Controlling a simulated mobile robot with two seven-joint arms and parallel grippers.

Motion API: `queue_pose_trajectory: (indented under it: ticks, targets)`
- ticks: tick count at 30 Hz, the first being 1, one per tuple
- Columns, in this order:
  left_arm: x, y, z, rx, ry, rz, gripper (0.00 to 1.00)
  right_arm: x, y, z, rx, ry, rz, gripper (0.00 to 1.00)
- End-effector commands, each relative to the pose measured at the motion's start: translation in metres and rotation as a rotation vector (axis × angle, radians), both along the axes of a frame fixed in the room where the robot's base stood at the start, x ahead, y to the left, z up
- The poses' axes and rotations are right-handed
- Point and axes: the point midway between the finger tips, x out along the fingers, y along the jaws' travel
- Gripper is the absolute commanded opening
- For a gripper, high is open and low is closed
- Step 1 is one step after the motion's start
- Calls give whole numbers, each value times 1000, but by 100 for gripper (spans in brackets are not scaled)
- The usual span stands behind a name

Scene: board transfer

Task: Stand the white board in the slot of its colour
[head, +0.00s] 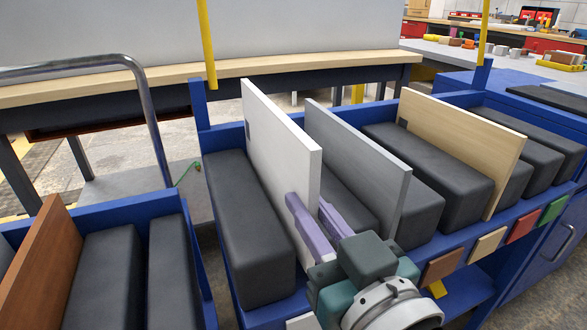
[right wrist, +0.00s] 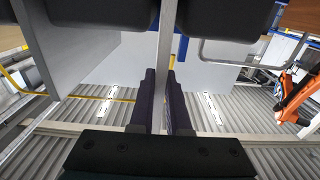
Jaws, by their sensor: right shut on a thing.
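The white board (head: 280,160) stands upright in the blue rack, between the leftmost black padded block and the one right of it. It also shows edge-on in the right wrist view (right wrist: 165,60). My right gripper (head: 317,222) has purple fingers shut on the board's near edge, one on each side. In the right wrist view the fingers (right wrist: 160,103) straddle the board. A pale tag (head: 302,322) shows on the rack front below the board, partly hidden by my gripper. The board's bottom edge is hidden, so I cannot tell whether it touches the rack floor. My left gripper is out of view.
A grey board (head: 357,165) and a light wooden board (head: 465,140) stand to the right in the same rack. Brown (head: 443,265), beige (head: 487,243), red (head: 522,225) and green (head: 553,208) tags line its front. A brown board (head: 40,260) stands in a left rack.

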Motion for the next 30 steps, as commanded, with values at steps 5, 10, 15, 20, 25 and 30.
queue_pose_trajectory:
  ticks: [5,10,15,20,25,30]
  targets:
    - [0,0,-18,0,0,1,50,1,0,-18,2,-3,-2,0]
    - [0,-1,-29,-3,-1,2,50,1,0,-31,2,-5,-2,0]
    - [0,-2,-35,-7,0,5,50,1,0,-39,2,-5,-1,0]
    - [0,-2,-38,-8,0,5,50,1,0,-42,1,-5,-1,0]
    - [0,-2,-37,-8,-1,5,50,1,0,-42,2,-5,-1,0]
    - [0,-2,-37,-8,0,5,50,1,0,-42,2,-5,-1,19]
